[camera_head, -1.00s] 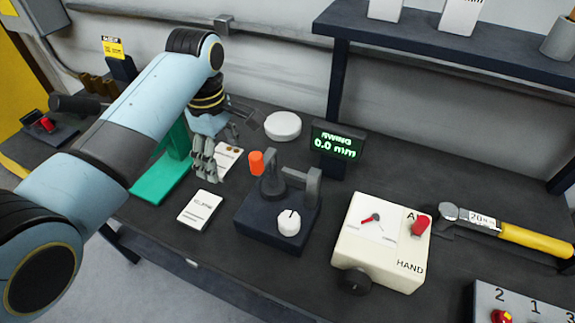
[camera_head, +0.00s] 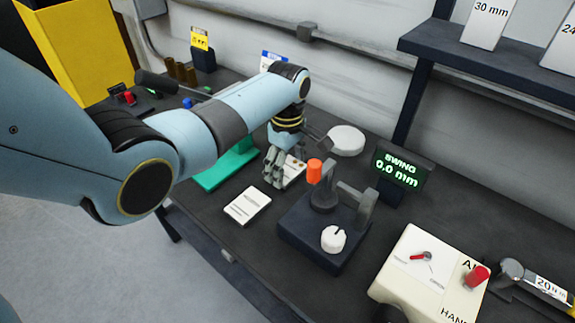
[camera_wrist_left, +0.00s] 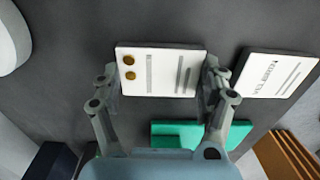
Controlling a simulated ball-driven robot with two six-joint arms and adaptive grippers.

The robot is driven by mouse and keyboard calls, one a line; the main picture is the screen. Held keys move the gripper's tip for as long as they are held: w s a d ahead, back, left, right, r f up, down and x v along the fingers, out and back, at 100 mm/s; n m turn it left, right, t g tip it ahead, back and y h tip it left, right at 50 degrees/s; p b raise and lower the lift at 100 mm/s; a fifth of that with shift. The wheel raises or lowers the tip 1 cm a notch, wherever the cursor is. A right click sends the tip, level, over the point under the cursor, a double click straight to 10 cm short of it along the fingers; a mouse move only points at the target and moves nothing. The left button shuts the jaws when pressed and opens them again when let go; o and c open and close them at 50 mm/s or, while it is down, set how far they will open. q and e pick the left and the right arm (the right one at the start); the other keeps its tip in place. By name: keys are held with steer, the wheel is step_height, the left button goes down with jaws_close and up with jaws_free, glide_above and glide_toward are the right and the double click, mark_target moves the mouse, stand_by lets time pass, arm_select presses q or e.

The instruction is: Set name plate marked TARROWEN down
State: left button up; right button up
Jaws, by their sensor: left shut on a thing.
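My left gripper (camera_head: 274,168) is shut on a white name plate (camera_head: 293,170), low over the bench. In the left wrist view this plate (camera_wrist_left: 160,70) lies between the two fingers, with two brass dots at its left end and dark print too small to read. I cannot tell whether it touches the bench. A second white plate (camera_head: 247,205) lies flat on the bench nearer the front edge. It also shows at the right in the left wrist view (camera_wrist_left: 275,74), its lettering unclear. I cannot tell which plate is marked TARROWEN. My right gripper is out of view.
A green stand (camera_head: 225,168) is left of the gripper.

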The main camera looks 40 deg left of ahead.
mark_target(287, 170)
arm_select(q)
steer(key=shift+f, duration=0.2)
steer(key=o, duration=1.2)
steer(key=shift+r, duration=0.2)
steer(key=shift+r, duration=0.35)
step_height(287, 170, up, 11)
steer(key=shift+r+p, duration=0.15)
steer(key=shift+p, duration=0.15)
steer(key=shift+s, duration=0.1)
